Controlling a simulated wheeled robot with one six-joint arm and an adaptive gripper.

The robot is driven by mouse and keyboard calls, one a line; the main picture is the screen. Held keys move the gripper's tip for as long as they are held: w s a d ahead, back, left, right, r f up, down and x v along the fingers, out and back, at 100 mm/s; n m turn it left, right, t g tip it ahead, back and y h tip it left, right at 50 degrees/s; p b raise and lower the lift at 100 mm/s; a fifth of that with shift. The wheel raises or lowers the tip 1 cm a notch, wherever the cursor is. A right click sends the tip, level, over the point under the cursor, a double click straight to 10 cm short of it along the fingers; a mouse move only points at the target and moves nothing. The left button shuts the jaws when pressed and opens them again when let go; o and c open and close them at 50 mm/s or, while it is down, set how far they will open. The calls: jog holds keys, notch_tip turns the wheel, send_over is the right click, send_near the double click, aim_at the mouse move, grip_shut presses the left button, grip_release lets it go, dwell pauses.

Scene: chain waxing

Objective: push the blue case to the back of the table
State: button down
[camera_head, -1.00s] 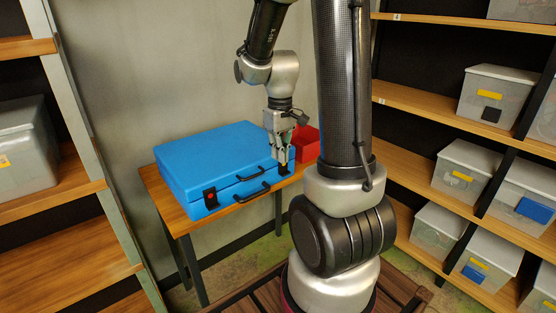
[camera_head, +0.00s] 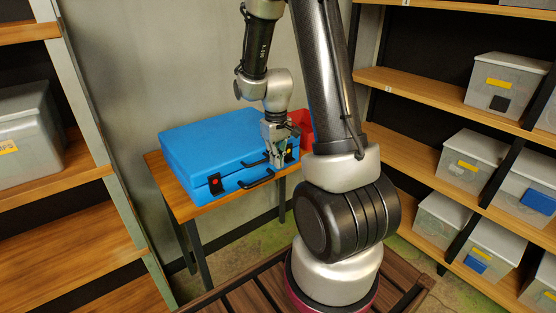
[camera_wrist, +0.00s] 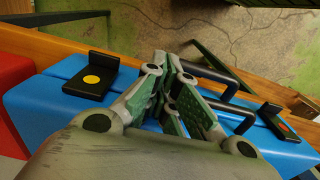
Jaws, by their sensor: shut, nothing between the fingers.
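The blue case (camera_head: 215,142) lies flat and closed on the wooden table (camera_head: 200,212). Its black handles and latches face the front edge. My gripper (camera_head: 277,163) points down at the front right part of the case, between a handle and the right latch. Its fingers are shut and empty. In the wrist view, the gripper (camera_wrist: 183,108) is over the front edge of the blue case (camera_wrist: 50,105), beside the black handle (camera_wrist: 215,75). I cannot tell whether the fingertips touch the case. A latch with a yellow dot (camera_wrist: 92,80) shows there too.
A red bin (camera_head: 302,122) stands right of the case, partly hidden by my arm. A grey wall (camera_head: 150,80) is close behind the table. Shelves with grey boxes (camera_head: 472,160) stand on the right, and another shelf (camera_head: 60,175) on the left.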

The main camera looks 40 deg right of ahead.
jog(key=w, duration=0.8)
jog(key=shift+w+a, duration=0.2)
jog(key=shift+w, duration=0.1)
